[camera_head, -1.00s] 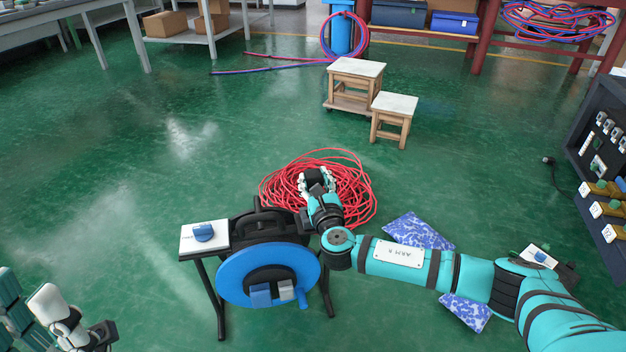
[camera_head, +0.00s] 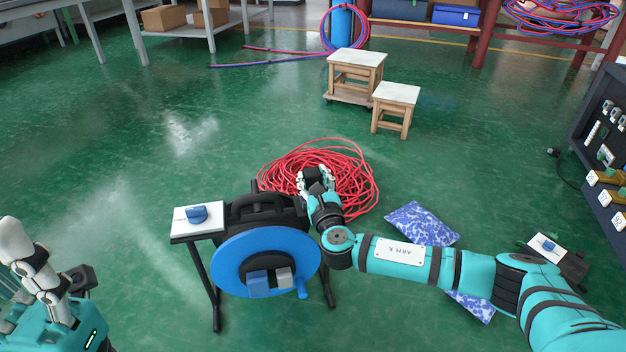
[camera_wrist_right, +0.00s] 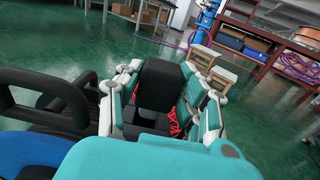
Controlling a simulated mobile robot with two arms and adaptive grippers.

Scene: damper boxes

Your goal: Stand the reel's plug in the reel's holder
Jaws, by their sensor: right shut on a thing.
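The reel (camera_head: 232,262) has a blue disc and stands on black legs at the lower centre. A small white plate with a blue piece (camera_head: 197,213) sits at its upper left; I cannot tell if this is the holder. My right gripper (camera_head: 316,180) is just right of the reel's black top, in front of the red cable coil. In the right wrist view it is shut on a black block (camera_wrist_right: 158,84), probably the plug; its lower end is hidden. My left gripper (camera_head: 50,275) is at the lower left, apart from the reel; its fingertips are unclear.
A loose red cable coil (camera_head: 345,175) lies on the floor behind the right gripper. Blue-white bags (camera_head: 422,222) lie under my right arm. Two wooden stools (camera_head: 396,95) stand farther back. A dark panel (camera_head: 600,150) is at the right edge. The floor left of the reel is clear.

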